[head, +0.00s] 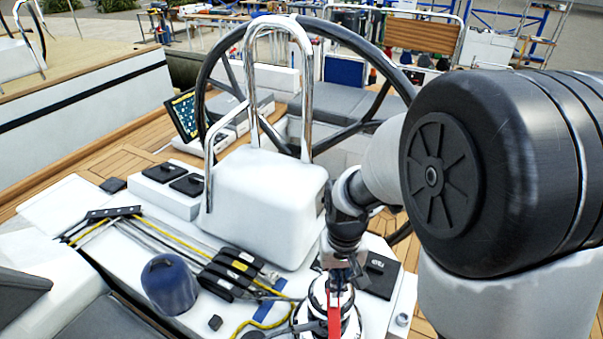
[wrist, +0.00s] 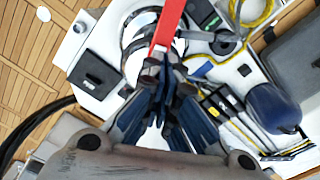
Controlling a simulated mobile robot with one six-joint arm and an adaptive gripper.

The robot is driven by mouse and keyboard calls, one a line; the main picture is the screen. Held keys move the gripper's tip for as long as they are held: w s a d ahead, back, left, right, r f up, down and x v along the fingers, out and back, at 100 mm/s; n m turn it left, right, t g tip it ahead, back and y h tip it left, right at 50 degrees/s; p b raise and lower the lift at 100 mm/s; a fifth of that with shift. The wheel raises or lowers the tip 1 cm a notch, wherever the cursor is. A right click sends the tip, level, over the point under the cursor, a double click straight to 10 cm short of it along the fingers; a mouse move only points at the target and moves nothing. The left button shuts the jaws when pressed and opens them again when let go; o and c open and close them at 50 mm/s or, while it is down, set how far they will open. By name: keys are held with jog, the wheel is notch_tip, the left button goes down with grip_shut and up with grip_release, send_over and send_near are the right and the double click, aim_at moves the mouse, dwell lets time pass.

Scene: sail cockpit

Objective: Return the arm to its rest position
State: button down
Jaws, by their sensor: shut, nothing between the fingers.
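My gripper (head: 340,272) points down over a white and chrome winch (head: 349,310) at the bottom centre of the head view. In the wrist view its dark fingers (wrist: 163,68) are closed together with nothing held between them. A red bar (head: 334,317) shows just below the fingers, and in the wrist view the red bar (wrist: 169,22) runs up from the fingertips. I cannot tell whether the fingers touch it. My arm reaches in from the right of the head view and hides part of the cockpit.
A steering wheel (head: 203,75) and chrome rail (head: 251,80) stand behind a white pedestal (head: 262,200). Black rope clutches (head: 230,275), a yellow rope (head: 165,235) and a dark blue capped winch (head: 169,284) lie to the left. A black panel (head: 381,275) is right of the gripper.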

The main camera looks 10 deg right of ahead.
jog(key=s+r+t+b, duration=0.2)
jog(key=s+r+b, duration=0.1)
jog(key=s+r, duration=0.2)
jog(key=s+r+n+t+b, duration=0.1)
jog(key=s+r, duration=0.4)
jog(key=s, duration=0.5)
jog(key=t+b, duration=0.1)
jog(key=b, duration=0.1)
jog(key=shift+r+t+b, duration=0.3)
jog(key=shift+r+b, duration=0.05)
